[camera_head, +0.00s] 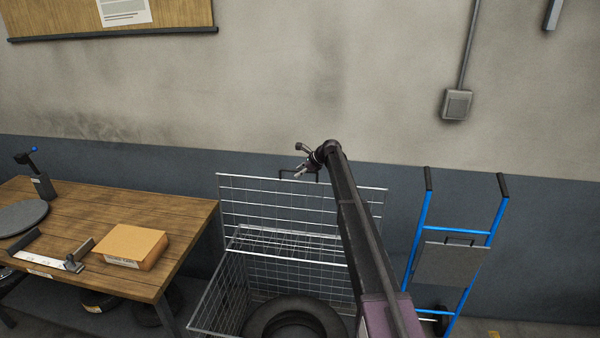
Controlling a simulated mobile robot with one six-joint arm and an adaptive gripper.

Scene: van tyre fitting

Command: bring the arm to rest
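My arm rises from the bottom of the head view, reaching up and slightly left in front of the wire cage. My gripper (302,172) is at its far end, small and dark, above the upper part of the cage's back panel. The fingers are too small and partly hidden by the wrist, so their opening cannot be made out. I see nothing clearly held in it.
The wire cage (236,235) holds a tyre (262,318). Left is a wooden workbench (120,210) with a cardboard box (134,245). Right stands a blue hand truck (463,232). A wall (400,60) closes the back, with a switch box (457,104).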

